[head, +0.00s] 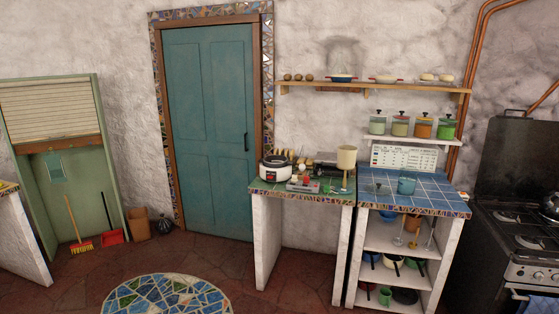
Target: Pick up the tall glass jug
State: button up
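A blue see-through glass vessel (407,184) stands upright on the blue tiled counter (437,204), right of centre. It looks fairly short and wide, and I cannot tell whether it is the tall glass jug. A faint grey, see-through shape (343,50) shows above the upper shelf, behind a blue dish; I cannot tell whether it is glass or a mark on the wall. My gripper is not in view.
A white cooker (277,170), a beige-topped lamp-like object (346,158) and small items crowd the left counter. Lidded jars (400,125) line the lower wall shelf. A stove (520,225) stands at right. The floor (150,262) in front is open, with a round mosaic (168,297).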

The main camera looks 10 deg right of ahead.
aim_at(406, 184)
jog(key=i+l, duration=1.15)
jog(key=i+z, duration=0.1)
jog(key=z, duration=1.15)
jog(key=i+l+u, duration=0.15)
jog(key=i, duration=0.4)
jog(key=i+l+u, duration=0.2)
jog(key=i, duration=0.35)
jog(key=i+l+u, duration=0.15)
jog(key=i, duration=0.4)
jog(key=i+l+u, duration=0.2)
jog(key=i+l, duration=0.2)
jog(key=i, duration=0.1)
